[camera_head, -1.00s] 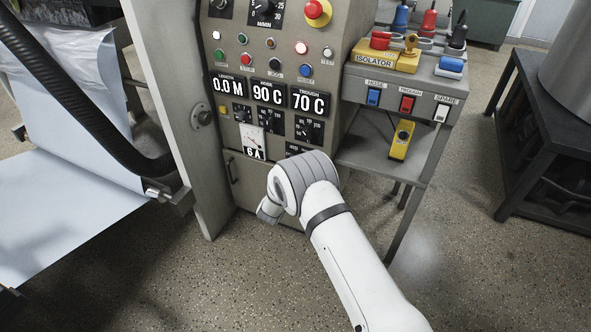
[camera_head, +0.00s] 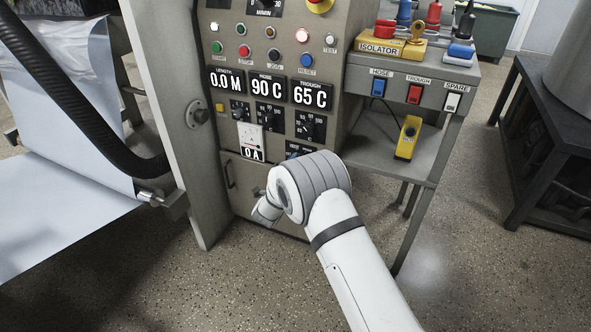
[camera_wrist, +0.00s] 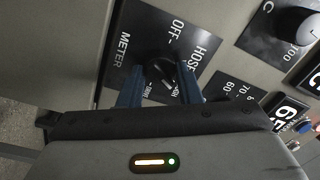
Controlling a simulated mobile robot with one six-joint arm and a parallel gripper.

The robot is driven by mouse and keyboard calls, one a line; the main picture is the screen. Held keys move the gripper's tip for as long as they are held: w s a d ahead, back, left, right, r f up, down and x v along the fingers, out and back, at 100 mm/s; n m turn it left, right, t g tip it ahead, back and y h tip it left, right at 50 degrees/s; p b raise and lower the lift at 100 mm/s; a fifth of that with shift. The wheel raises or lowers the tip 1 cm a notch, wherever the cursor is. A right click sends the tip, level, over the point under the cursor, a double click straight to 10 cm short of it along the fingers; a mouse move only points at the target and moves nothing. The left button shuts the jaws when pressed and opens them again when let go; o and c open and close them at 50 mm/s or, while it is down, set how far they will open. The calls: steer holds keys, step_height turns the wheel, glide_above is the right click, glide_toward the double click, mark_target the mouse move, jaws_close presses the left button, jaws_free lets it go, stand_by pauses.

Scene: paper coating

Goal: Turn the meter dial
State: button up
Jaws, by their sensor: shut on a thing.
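The black meter dial (camera_wrist: 160,67) sits on a dark plate marked METER, OFF and HOSE in the wrist view. Other marks on the plate are partly hidden. My gripper (camera_wrist: 163,84) is shut on the dial, with one blue finger on each side of the knob. Which mark the dial points at is not clear. In the head view the dial's plate (camera_head: 297,149) shows only at its top edge, behind my arm, and my fingers are hidden. The white needle meter (camera_head: 250,138) to its left has a display reading 0 A.
Displays above read 0.0 M, 90 C and 65 C. Another dial (camera_head: 311,126) is just above the meter dial's plate. A side table (camera_head: 385,158) with a yellow handheld device (camera_head: 407,138) stands right of the panel. A black hose (camera_head: 85,110) hangs at left.

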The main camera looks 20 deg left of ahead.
stand_by(0.3)
steer(key=o, duration=1)
steer(key=s, duration=0.2)
steer(key=s+p, duration=0.1)
steer(key=s, duration=0.2)
steer(key=s+p, duration=0.1)
steer(key=s, duration=0.1)
steer(key=shift+s+a+f, duration=0.15)
steer(key=shift+s+f, duration=0.1)
steer(key=shift+s, duration=0.15)
